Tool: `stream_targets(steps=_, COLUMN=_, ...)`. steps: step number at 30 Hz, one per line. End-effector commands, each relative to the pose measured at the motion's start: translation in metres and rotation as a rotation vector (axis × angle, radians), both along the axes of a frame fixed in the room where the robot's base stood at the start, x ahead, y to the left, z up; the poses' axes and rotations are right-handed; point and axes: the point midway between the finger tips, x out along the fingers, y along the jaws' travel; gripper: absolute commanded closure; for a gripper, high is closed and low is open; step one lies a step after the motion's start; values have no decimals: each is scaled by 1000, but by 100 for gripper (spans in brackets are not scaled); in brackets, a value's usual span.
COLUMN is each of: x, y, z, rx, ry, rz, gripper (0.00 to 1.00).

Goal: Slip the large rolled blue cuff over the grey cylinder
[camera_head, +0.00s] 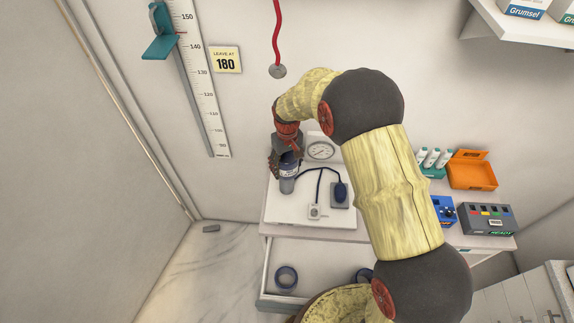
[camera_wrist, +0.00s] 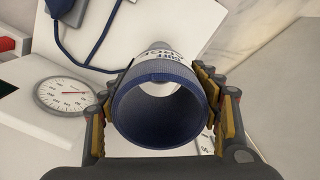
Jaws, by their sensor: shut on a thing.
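The rolled blue cuff (camera_wrist: 122,110) is a dark blue ring with a white printed label, partly legible as "CUFF". My gripper (camera_wrist: 160,105) is shut on it, with a finger at each side. In the head view my gripper (camera_head: 288,157) is over the left part of the white board, with the grey cylinder (camera_head: 287,185) directly below it. In the wrist view a grey rounded part shows just beyond the cuff's label. The cuff is in line with the cylinder, but I cannot tell how far it is around it.
An open drawer (camera_head: 313,282) below holds another blue ring (camera_head: 286,277). An orange box (camera_head: 472,170) stands farther right.

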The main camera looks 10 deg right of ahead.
Motion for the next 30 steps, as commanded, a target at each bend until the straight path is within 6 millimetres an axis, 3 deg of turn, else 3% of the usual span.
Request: stream_targets(steps=30, x=0, y=0, z=-10, rx=0, ry=0, rz=0, gripper=64)
